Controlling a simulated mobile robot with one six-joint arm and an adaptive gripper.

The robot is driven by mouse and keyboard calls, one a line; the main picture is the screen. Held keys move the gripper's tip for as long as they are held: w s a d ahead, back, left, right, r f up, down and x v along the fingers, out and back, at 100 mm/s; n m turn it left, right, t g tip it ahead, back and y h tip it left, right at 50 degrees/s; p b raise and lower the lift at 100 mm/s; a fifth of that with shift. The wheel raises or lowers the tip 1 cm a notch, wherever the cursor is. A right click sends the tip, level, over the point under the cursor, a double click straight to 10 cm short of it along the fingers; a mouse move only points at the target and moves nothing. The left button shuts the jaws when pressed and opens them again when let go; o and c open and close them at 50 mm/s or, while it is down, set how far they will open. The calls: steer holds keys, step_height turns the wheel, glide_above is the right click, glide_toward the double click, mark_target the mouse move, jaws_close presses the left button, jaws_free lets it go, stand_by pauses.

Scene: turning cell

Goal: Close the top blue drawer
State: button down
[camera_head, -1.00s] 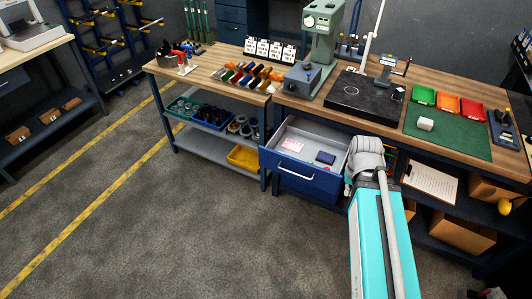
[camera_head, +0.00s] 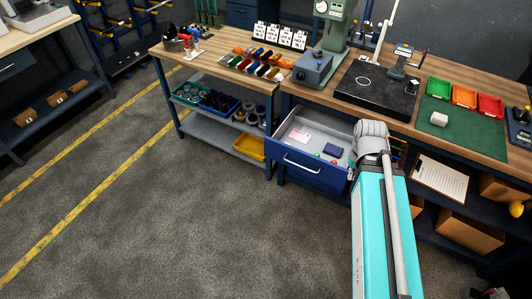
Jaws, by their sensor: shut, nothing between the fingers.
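The top blue drawer (camera_head: 310,178) is pulled out from under the workbench. Its blue front has a pale bar handle (camera_head: 301,162), and its grey inside is open to view. Inside lie a pink card (camera_head: 300,135), a dark blue item (camera_head: 333,149) and small coloured pieces near the front. My teal arm and its grey joint rise just right of the drawer and cover its right end. My gripper is not visible; whether it touches the drawer is hidden.
The wooden workbench (camera_head: 468,140) above holds a green press (camera_head: 338,28), a black plate (camera_head: 375,92) and coloured trays (camera_head: 465,97). A shelf cart (camera_head: 202,131) stands close left of the drawer. A clipboard (camera_head: 440,177) and boxes are at the right. Floor in front is clear.

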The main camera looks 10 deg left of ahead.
steer(key=f+b, duration=0.1)
steer(key=n+t+h+b, duration=0.6)
steer(key=n+t+b, duration=1.1)
steer(key=n+b, duration=2.25)
glide_toward(267, 149)
steer(key=s+a+m+b, duration=0.2)
steer(key=s+m+b, duration=0.4)
steer(key=m+b, duration=0.1)
steer(key=shift+a+f+m, duration=0.2)
steer(key=shift+a+m, duration=0.05)
steer(key=shift+w+d, duration=0.1)
steer(key=shift+w, duration=0.05)
steer(key=x, duration=1.3)
steer(key=shift+w+d, duration=0.1)
steer(key=shift+w, duration=0.25)
